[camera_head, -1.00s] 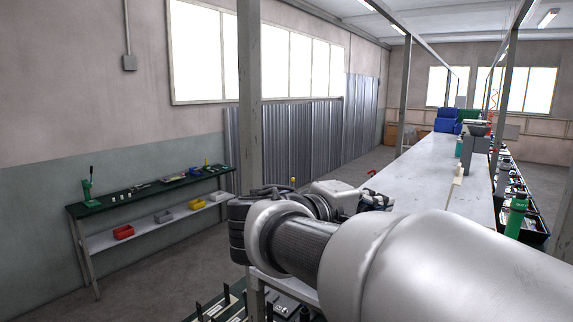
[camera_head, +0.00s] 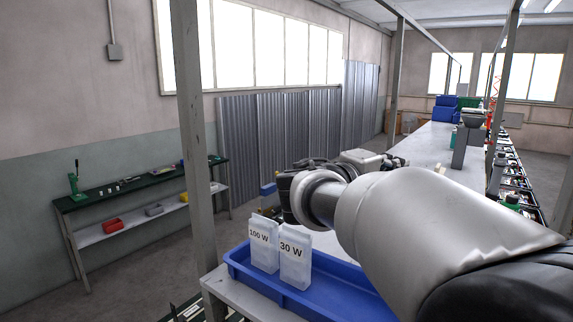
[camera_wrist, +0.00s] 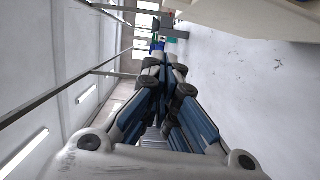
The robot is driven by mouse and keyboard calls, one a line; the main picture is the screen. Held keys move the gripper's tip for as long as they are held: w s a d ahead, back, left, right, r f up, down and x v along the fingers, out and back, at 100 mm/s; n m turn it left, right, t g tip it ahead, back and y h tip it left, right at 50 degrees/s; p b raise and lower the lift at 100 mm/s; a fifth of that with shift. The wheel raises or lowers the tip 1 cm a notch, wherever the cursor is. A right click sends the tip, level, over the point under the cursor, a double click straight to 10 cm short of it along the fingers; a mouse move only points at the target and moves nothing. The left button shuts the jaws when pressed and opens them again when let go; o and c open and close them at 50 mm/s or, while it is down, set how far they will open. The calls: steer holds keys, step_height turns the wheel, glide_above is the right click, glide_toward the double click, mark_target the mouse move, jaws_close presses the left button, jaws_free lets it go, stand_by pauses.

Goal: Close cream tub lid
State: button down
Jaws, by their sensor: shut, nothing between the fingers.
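My gripper (camera_wrist: 168,62) is shut and empty in the wrist view, its dark blue and grey fingers together, over or beside the long pale bench. A cream-coloured object (camera_wrist: 250,14) with a flat face and an edge is cut off at the top right of the wrist view, apart from the fingers. I cannot tell whether it is the cream tub or its lid. In the head view my arm covers much of the bench, and no tub or lid can be made out clearly there.
A blue tray (camera_head: 250,279) on the near bench end holds white containers marked 100 W (camera_head: 263,246) and 30 W (camera_head: 295,256). A grey post (camera_head: 192,130) stands left of them. The long bench (camera_head: 428,146) runs away, with blue crates (camera_head: 446,108) at its far end.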

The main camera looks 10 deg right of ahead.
steer(key=s+d, duration=0.1)
steer(key=d, duration=0.1)
steer(key=s+d, duration=0.1)
steer(key=shift+s+d+f, duration=0.15)
steer(key=shift+d, duration=0.2)
steer(key=shift+s+b, duration=0.15)
steer(key=shift+b, duration=0.15)
